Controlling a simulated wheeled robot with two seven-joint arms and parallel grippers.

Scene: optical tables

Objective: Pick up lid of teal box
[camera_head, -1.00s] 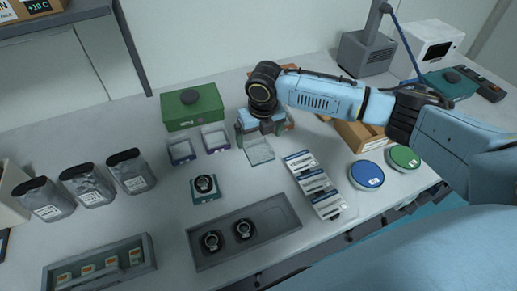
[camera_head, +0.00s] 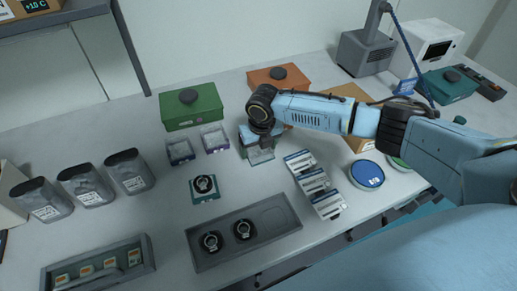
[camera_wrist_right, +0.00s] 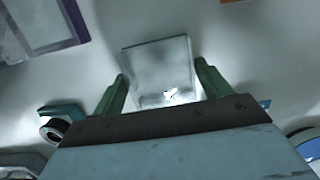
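A clear square lid (camera_head: 260,156) lies on the table below my right gripper (camera_head: 262,140). In the right wrist view this lid (camera_wrist_right: 158,68) sits between the two green fingers of the right gripper (camera_wrist_right: 161,72). The fingers are apart, one on each side, with a slight gap at the right edge; contact at the left edge is unclear. A small open teal box (camera_head: 205,196) with a dark ring in it stands to the left, and its teal edge shows in the right wrist view (camera_wrist_right: 63,108). My left gripper is not in view.
Two clear lids or boxes with blue (camera_head: 181,151) and purple (camera_head: 214,138) rims lie left of the gripper. Green (camera_head: 192,113) and orange (camera_head: 276,82) boxes stand behind. White-labelled packs (camera_head: 313,180) lie to the right. A grey tray (camera_head: 275,217) is in front.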

